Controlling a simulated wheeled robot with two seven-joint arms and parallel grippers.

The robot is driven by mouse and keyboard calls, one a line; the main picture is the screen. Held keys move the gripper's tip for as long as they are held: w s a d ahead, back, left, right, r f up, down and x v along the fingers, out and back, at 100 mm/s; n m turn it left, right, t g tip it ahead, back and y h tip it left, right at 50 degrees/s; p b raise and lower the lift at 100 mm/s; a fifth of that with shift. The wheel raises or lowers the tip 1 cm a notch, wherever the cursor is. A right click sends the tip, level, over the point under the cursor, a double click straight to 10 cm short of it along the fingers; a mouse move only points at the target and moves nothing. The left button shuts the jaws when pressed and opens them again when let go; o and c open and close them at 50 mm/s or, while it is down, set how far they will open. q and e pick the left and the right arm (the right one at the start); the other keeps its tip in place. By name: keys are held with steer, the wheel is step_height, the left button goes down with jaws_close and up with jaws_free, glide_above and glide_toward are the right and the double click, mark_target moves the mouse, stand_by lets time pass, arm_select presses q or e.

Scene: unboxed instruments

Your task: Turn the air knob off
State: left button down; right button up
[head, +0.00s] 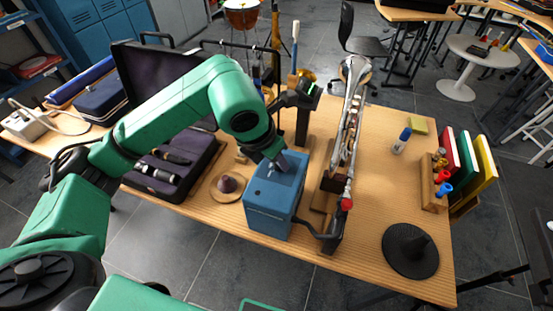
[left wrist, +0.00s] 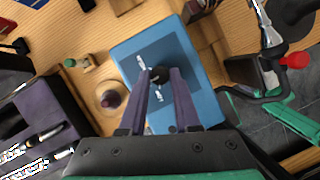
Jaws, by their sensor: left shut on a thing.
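The blue box (head: 268,212) stands on the wooden table, and its blue top also shows in the left wrist view (left wrist: 125,52). On that top is a small dark air knob (left wrist: 158,76) with white marks on two sides of it. My left gripper (left wrist: 158,84) reaches down over the box top, its two fingers closed on the knob. In the head view my left gripper (head: 279,163) is at the box top and hides the knob. The knob's exact angle is hard to read. My right gripper is not in view.
A silver instrument (head: 350,130) on a dark stand is close to the box's right side. An open case (head: 172,165) and a round wooden disc with a purple cone (head: 229,184) are to its left. A black cone-shaped mute (head: 409,250) stands at the right front.

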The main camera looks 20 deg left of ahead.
arm_select(q)
steer(key=shift+r, duration=0.1)
steer(key=c, duration=0.6)
jaws_free()
steer(key=b+v, duration=0.1)
steer(key=v, duration=1.3)
steer(key=shift+s+r, duration=0.1)
steer(key=shift+r, duration=0.15)
